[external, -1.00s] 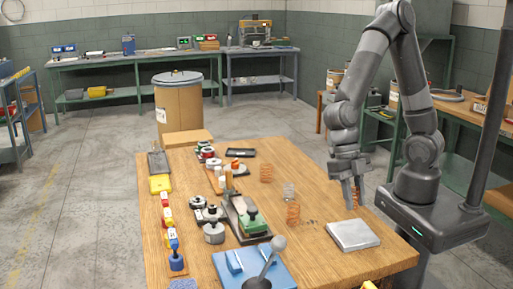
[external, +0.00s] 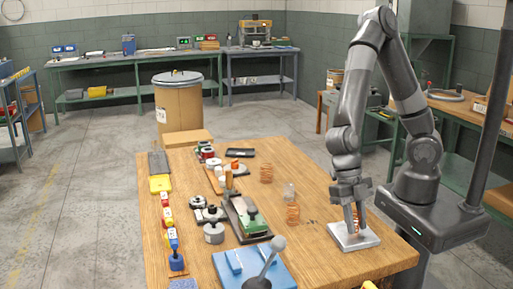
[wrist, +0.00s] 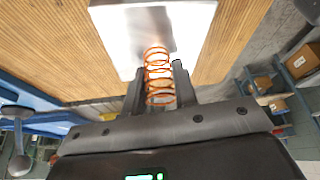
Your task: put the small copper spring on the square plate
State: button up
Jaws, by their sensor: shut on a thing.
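A small copper spring (wrist: 159,74) is between the fingers of my gripper (wrist: 160,88) in the wrist view. My gripper (external: 354,226) is shut on it and points down at the square plate (external: 341,238), a pale metal plate near the table's right edge. In the external view the spring (external: 357,219) is partly hidden by the fingers, low over the plate. The plate also shows in the wrist view (wrist: 112,38), behind the spring's far end. I cannot tell whether the spring touches the plate.
Other copper coils (external: 292,214) and (external: 266,173) a taller orange coil stand left of the plate, with a silver coil (external: 289,192) between. A blue lever tool (external: 225,262) and a green-topped device (external: 249,217) stand further left.

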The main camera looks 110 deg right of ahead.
jog(key=o, duration=0.9)
jog(key=shift+f, duration=0.15)
jog(key=shift+o, duration=0.2)
jog(key=v, duration=1.2)
